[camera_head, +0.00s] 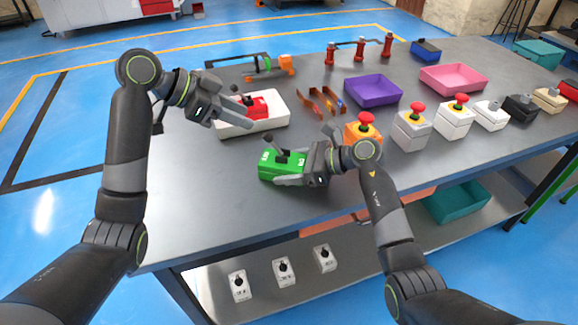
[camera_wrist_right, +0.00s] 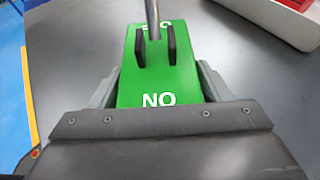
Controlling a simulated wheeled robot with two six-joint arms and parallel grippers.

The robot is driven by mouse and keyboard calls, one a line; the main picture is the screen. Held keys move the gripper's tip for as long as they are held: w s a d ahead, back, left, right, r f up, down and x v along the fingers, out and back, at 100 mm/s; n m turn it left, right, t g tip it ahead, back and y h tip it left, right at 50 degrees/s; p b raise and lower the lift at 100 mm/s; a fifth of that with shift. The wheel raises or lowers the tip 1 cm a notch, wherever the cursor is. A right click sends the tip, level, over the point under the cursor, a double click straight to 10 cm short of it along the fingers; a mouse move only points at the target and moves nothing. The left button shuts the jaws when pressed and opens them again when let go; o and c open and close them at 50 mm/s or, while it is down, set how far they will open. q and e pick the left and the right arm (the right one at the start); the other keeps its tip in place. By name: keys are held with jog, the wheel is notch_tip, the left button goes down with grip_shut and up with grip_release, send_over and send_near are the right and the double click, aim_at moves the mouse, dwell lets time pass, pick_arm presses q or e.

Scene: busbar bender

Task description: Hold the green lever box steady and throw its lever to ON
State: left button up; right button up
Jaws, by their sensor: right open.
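The green lever box (camera_head: 268,172) lies on the table near its front edge. Its dark lever (camera_head: 268,142) tilts left in the head view. In the right wrist view the green box (camera_wrist_right: 130,75) shows a metal lever rod (camera_wrist_right: 152,18) between two black posts, and an upside-down ON label (camera_wrist_right: 158,100) at the near end. The label at the far end is partly cut off. My right gripper (camera_head: 288,172) is open, with a finger along each side of the box; contact is unclear. My left gripper (camera_head: 240,107) is open and empty above the white tray, behind and left of the box.
The white tray (camera_head: 232,130) holds a red lever box (camera_head: 257,106). Copper-coloured bent bars (camera_head: 318,102), a purple tray (camera_head: 373,91) and an orange button box (camera_head: 350,134) lie around. Grey button boxes (camera_head: 412,137) stand right. Table front-left is clear.

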jog(key=shift+d, duration=0.15)
jog(key=shift+s+d, duration=0.25)
jog(key=shift+d, duration=0.55)
jog(key=shift+c, duration=0.2)
jog(key=c, duration=0.9)
